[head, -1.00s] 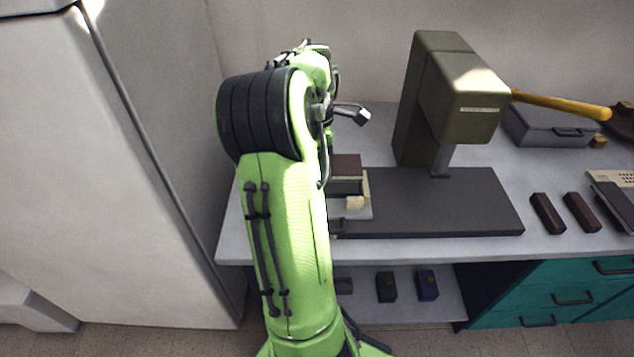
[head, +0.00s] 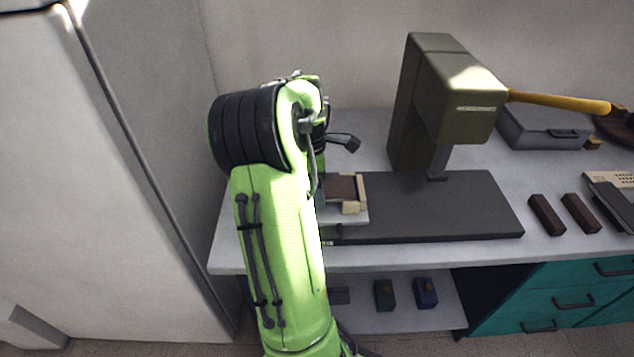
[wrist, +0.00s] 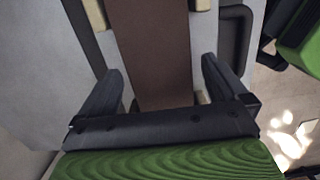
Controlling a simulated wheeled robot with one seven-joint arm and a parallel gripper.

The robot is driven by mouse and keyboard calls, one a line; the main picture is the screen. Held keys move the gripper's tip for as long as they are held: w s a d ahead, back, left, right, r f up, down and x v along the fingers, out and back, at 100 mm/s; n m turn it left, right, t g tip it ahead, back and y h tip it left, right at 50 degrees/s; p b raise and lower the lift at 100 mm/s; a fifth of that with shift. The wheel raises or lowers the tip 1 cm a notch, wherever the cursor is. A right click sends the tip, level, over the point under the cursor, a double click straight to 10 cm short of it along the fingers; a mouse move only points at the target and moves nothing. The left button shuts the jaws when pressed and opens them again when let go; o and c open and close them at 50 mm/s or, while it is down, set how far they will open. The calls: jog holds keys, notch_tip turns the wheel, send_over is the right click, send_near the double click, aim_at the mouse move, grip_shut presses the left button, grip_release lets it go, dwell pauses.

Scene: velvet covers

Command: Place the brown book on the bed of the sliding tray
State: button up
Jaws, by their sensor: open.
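The brown book (head: 342,187) lies on the bed of the light grey sliding tray (head: 350,218), among beige blocks (head: 353,207). My arm hides its left part in the head view. In the wrist view the brown book (wrist: 152,50) runs up the middle of the picture, with beige blocks at its edges. My gripper (wrist: 163,78) is open, one finger on each side of the book's near end, with gaps between fingers and book. My arm hides the gripper's fingers in the head view.
A dark flat base (head: 430,210) with an olive column machine (head: 455,95) stands right of the tray. Two dark brown bars (head: 546,214) lie farther right. A grey case (head: 543,127) and a yellow handle (head: 560,103) are behind. A tall pale cabinet (head: 90,180) stands left.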

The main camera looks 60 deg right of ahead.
notch_tip(320, 180, up, 12)
jog(key=w+p, duration=0.1)
jog(key=p, duration=0.4)
jog(key=w+a+r+m+t, duration=0.1)
jog(key=w+a+r+t, duration=0.15)
jog(key=w+a, duration=0.45)
jog(key=a+r+m+t, duration=0.2)
jog(key=a+r, duration=0.1)
jog(key=a, duration=1.4)
jog(key=s+a+f+m+t, duration=0.2)
jog(key=s+a, duration=0.6)
jog(key=a, duration=0.4)
jog(key=shift+s+a+f+y, duration=0.2)
jog(key=shift+a+f+y, duration=0.05)
jog(key=shift+f+y, duration=0.1)
notch_tip(320, 180, up, 9)
jog(key=p, duration=0.8)
jog(key=shift+f, duration=0.2)
